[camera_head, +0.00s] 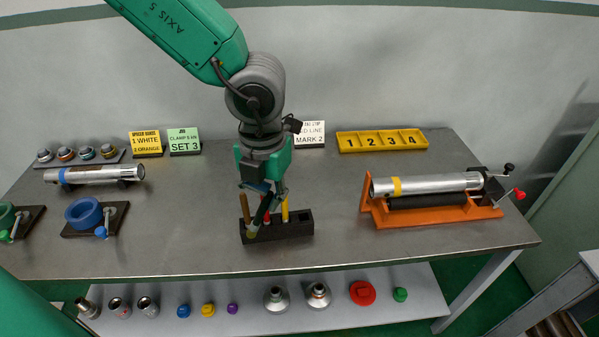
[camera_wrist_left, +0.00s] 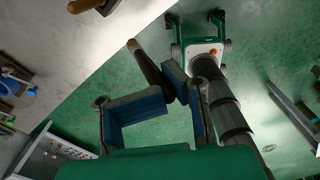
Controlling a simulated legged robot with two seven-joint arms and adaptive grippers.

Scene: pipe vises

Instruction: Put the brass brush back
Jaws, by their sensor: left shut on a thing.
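My left gripper (camera_head: 264,192) is above the left part of a dark tool holder (camera_head: 292,230) on the table. It is shut on a dark, tilted, rod-like tool (camera_head: 259,214) with an olive-brown end, which looks like the brass brush. The brush's lower end overlaps the holder's left part; I cannot tell whether it is inside a slot. In the left wrist view the brush (camera_wrist_left: 148,66) sticks out between the blue-padded fingers (camera_wrist_left: 174,88). A wooden handle (camera_head: 244,206), a red one and a yellow one (camera_head: 285,210) stand at the holder. My right gripper is not in view.
An orange pipe vise (camera_head: 438,212) with a silver pipe stands at the right. A yellow numbered tray (camera_head: 382,140) and sign cards (camera_head: 184,141) are at the back. Another pipe (camera_head: 95,174) and a blue ring (camera_head: 84,212) are at the left. A lower shelf (camera_head: 250,312) holds several fittings.

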